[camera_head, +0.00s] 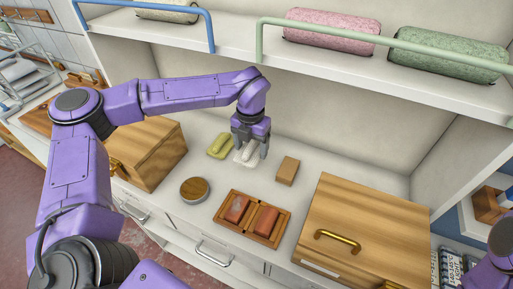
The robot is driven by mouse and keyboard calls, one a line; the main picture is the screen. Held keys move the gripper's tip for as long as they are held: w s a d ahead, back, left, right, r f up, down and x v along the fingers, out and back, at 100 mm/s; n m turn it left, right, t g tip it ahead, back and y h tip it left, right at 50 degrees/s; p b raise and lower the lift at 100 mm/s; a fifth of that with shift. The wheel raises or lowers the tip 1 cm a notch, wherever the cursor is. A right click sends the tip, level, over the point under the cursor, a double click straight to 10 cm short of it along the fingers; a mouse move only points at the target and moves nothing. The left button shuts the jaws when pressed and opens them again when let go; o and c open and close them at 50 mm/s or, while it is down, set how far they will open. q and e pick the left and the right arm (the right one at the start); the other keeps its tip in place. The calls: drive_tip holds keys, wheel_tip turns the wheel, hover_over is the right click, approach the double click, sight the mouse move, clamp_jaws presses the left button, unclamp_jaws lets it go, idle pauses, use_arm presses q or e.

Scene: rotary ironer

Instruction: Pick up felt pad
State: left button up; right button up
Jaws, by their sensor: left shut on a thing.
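My left gripper (248,151) points down at the middle of the white counter, shut on a small whitish pad (243,159) that I take to be the felt pad. The fingers hide part of it. I cannot tell whether the pad touches the counter or is slightly raised. Only a purple piece of my right arm shows at the lower right edge; its gripper is out of view.
A yellow-green item (220,146) lies close left of the gripper, a tan block (287,170) to its right. In front are a round tin (195,189) and a wooden tray (225,212) with reddish blocks. Wooden boxes (367,215) (155,150) flank this area. A shelf (225,42) overhangs behind.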

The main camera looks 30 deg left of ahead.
use_arm(q)
drive_tip(key=s+b, duration=0.1)
drive_tip(key=s, duration=0.4)
drive_tip(key=s+b, duration=0.1)
drive_tip(key=s, duration=0.4)
drive_tip(key=s+b, duration=0.2)
drive_tip(key=s, duration=0.4)
drive_tip(key=shift+d, duration=0.4)
drive_tip(key=shift+o, duration=0.7)
drive_tip(key=shift+c, duration=0.2)
